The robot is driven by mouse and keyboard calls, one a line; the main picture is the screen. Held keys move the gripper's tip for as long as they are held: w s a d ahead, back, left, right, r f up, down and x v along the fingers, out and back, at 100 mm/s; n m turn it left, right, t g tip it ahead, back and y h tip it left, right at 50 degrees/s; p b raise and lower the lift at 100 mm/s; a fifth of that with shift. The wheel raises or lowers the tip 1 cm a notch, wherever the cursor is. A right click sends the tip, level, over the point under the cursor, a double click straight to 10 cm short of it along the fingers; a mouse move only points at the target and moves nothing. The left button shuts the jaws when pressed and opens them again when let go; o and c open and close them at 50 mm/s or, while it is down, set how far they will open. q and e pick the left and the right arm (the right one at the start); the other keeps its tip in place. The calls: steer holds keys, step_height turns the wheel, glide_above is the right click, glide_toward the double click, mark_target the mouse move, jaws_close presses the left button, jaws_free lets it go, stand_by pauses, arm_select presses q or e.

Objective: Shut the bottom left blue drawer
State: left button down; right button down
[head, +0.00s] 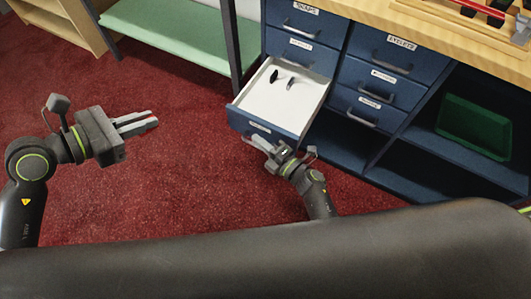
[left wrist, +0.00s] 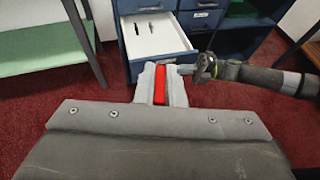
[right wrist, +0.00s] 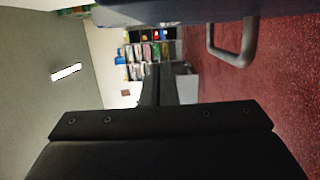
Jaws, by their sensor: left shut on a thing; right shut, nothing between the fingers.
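The bottom left blue drawer (head: 239,117) is pulled out, with a white inside and two small dark items lying in it. It also shows in the left wrist view (left wrist: 165,41). My right gripper (head: 258,142) is shut and empty, close in front of the drawer's lower front edge; I cannot tell whether it touches. In the right wrist view a grey handle (right wrist: 237,50) on a blue front stands beside the fingers. My left gripper (head: 138,122) is over the carpet, left of the drawer, its fingers shut on a red thing (left wrist: 160,85).
The blue cabinet has more drawers, all shut, above and to the right. A green bin (head: 474,127) sits on its right shelf, under a wooden counter (head: 400,22). A pale green shelf (head: 165,32) with dark posts stands left. Red carpet (head: 170,180) lies open between.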

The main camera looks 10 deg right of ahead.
mark_target(293, 101)
arm_select(q)
steer(key=shift+f, duration=0.2)
arm_select(e)
steer(key=shift+w+d, duration=1.15)
steer(key=shift+w, duration=0.05)
